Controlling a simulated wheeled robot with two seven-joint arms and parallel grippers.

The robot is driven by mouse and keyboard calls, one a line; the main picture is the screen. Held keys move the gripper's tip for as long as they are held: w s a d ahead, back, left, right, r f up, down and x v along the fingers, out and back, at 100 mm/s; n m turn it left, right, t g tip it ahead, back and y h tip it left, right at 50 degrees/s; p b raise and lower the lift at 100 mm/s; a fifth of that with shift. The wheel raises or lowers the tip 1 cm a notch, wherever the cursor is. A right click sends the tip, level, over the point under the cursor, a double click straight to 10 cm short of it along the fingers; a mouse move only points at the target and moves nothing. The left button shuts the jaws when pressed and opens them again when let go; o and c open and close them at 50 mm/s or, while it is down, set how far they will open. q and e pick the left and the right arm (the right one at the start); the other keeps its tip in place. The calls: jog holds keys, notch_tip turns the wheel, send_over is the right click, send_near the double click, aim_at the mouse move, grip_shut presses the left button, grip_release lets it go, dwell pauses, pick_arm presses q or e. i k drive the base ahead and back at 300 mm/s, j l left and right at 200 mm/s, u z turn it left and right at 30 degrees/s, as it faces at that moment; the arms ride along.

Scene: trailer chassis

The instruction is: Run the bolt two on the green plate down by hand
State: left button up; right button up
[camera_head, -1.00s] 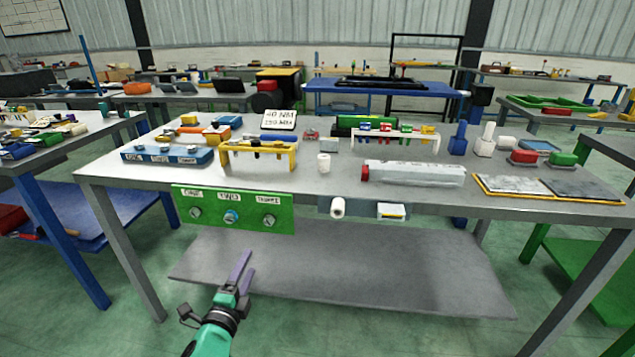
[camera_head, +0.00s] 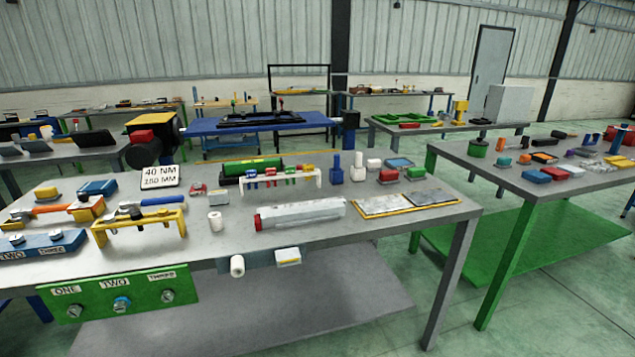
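The green plate (camera_head: 120,296) hangs on the front edge of the grey table at the lower left. It carries three bolt heads under the labels ONE, TWO and THREE. Bolt one (camera_head: 74,311) and bolt three (camera_head: 167,296) are plain grey metal. Neither of my grippers is in this view.
A yellow rack (camera_head: 140,228) and a blue block (camera_head: 42,245) stand on the grey table above the plate. A white roll (camera_head: 237,266) sticks out from the front edge right of the plate. A second table (camera_head: 540,175) with a green lower shelf stands at the right.

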aim_at(120, 304)
jog(key=u, duration=1.5)
